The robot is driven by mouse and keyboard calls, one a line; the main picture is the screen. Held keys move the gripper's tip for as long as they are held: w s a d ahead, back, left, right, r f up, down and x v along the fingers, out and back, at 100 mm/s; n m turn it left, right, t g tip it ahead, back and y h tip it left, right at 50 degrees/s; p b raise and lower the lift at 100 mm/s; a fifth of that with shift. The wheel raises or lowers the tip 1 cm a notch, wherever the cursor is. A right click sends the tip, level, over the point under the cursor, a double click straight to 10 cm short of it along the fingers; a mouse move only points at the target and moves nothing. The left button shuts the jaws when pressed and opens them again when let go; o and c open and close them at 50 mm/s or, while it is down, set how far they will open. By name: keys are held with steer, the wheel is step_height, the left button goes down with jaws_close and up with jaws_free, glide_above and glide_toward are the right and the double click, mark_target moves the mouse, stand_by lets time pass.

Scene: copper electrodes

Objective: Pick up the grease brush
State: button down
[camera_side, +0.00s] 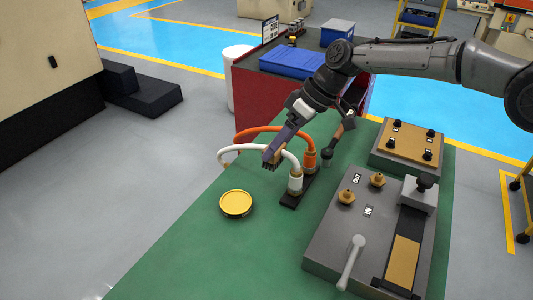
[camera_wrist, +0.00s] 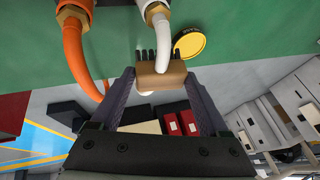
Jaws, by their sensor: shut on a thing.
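The grease brush, a small tan block with dark bristles (camera_wrist: 160,76), is between my gripper's (camera_wrist: 162,80) two dark fingers in the wrist view. My fingers are shut on its sides, and the bristles point away from my palm. In the side view my gripper (camera_side: 272,152) points down, with the brush (camera_side: 269,164) at its tips, above the green table (camera_side: 160,252). The brush is close to the white hose in the picture; I cannot tell whether they touch.
A round yellow tin (camera_side: 236,204) lies front left of the brush. A white hose (camera_side: 236,148) and an orange hose (camera_side: 262,129) arch close by. A grey machine block (camera_side: 330,240) stands at right. A wooden-handled tool (camera_side: 337,132) is behind. The table's front left is clear.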

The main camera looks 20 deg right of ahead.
steer(key=s+d+r, duration=0.4)
steer(key=s+d, duration=0.1)
steer(key=s, duration=0.3)
steer(key=shift+r, duration=0.15)
steer(key=c, duration=0.5)
jaws_free()
steer(key=shift+c, duration=0.2)
steer(key=c, duration=0.8)
